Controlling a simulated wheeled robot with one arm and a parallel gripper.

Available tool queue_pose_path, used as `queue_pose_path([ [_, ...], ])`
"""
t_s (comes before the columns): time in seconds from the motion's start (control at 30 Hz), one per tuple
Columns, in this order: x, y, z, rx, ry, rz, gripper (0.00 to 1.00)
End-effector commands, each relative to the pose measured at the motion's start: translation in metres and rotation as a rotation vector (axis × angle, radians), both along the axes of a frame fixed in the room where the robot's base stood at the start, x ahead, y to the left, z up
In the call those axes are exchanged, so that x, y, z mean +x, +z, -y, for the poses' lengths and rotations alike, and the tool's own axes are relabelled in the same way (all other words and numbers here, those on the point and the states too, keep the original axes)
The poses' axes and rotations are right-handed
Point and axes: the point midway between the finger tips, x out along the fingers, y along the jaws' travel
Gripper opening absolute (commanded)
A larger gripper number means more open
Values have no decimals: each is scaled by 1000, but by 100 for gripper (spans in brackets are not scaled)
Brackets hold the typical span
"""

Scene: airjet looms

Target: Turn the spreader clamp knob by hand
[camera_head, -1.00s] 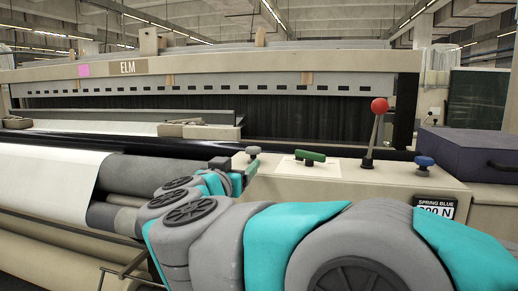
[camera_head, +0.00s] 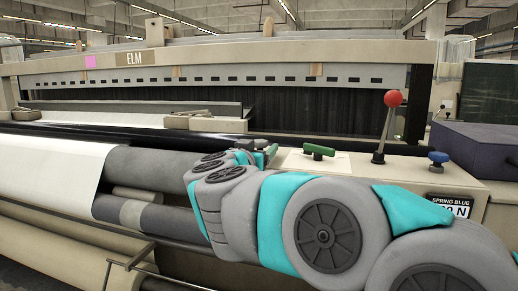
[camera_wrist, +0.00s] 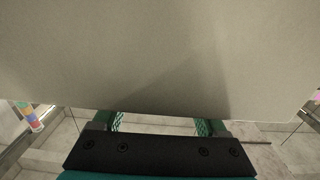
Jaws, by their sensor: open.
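On the beige loom side panel stand a small grey-green knob (camera_head: 272,150), a green handle on a light plate (camera_head: 318,151) and a blue knob (camera_head: 438,157). I cannot tell by any label which is the spreader clamp knob. My gripper (camera_head: 256,150) is at the panel's left end, beside or in front of the grey-green knob, partly covering it. In the wrist view my gripper (camera_wrist: 160,122) shows two green-padded fingers set apart, with no knob visible between them. A plain beige surface fills the view ahead of them.
A red-ball lever (camera_head: 393,98) rises between the green handle and the blue knob. A dark purple box (camera_head: 485,142) stands at the right. A cloth roll (camera_head: 150,170) and white cloth (camera_head: 50,165) lie left of my arm. A "SPRING BLUE" label is partly covered by my arm.

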Motion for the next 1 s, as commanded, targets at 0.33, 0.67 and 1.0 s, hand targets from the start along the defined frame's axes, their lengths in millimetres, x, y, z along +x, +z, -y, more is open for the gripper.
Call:
queue_pose_path([
  [0.33,0,0,0,0,0,1,52],
  [0.67,-1,1,0,1,0,1,15],
  [1.0,0,1,0,0,-2,1,0],
])
